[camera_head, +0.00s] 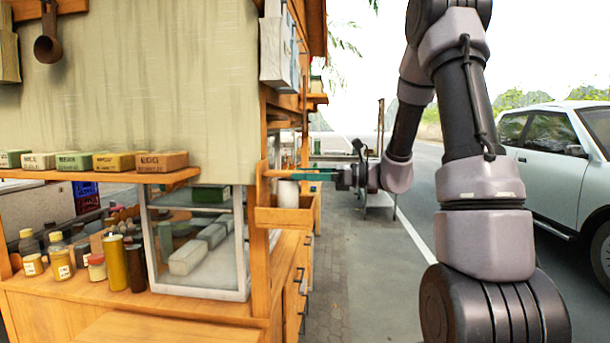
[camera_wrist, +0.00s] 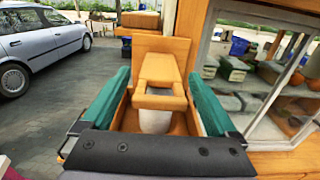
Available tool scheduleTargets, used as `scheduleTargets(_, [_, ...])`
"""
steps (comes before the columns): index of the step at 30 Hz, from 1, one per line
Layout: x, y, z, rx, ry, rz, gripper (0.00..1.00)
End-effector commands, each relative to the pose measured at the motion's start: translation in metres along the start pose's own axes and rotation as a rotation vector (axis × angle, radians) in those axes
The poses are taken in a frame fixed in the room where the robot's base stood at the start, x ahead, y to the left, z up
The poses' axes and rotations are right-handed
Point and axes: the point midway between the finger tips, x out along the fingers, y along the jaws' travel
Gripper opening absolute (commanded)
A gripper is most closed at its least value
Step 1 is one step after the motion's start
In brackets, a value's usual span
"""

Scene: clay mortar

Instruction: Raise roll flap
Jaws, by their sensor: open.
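A wooden box (camera_head: 283,217) is fixed to the side of the wooden stall, with a white roll (camera_head: 288,193) standing in it. Above the roll is a wooden flap (camera_wrist: 160,68), with a small greyish opening near its front bar; the white roll (camera_wrist: 155,121) shows below that bar. In the head view the flap is seen edge-on and partly covered by my gripper (camera_head: 300,175). My gripper has teal fingers. In the wrist view, my gripper (camera_wrist: 159,76) is open, one finger on each side of the flap. Whether either finger touches it I cannot tell.
The stall counter (camera_head: 130,310) holds bottles, jars and a glass display case (camera_head: 195,245). Small boxes line a shelf (camera_head: 110,176) in front of a hanging cloth (camera_head: 140,90). Paved ground lies right of the stall, and a silver car (camera_head: 550,150) stands beyond my arm.

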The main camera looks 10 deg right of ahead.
Motion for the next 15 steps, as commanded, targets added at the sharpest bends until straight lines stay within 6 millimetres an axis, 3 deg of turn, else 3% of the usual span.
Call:
scheduleTargets(6, [0.0004,-0.0002,0.0,0.0,0.0,0.0,0.94])
scheduleTargets(7, [0.0004,-0.0002,0.0,0.0,0.0,0.0,0.9])
scheduleTargets(14, [0.0002,-0.0002,0.0,0.0,0.0,-0.001,0.02])
scheduleTargets(15, [0.0002,-0.0002,0.0,0.0,0.0,-0.001,0.0])
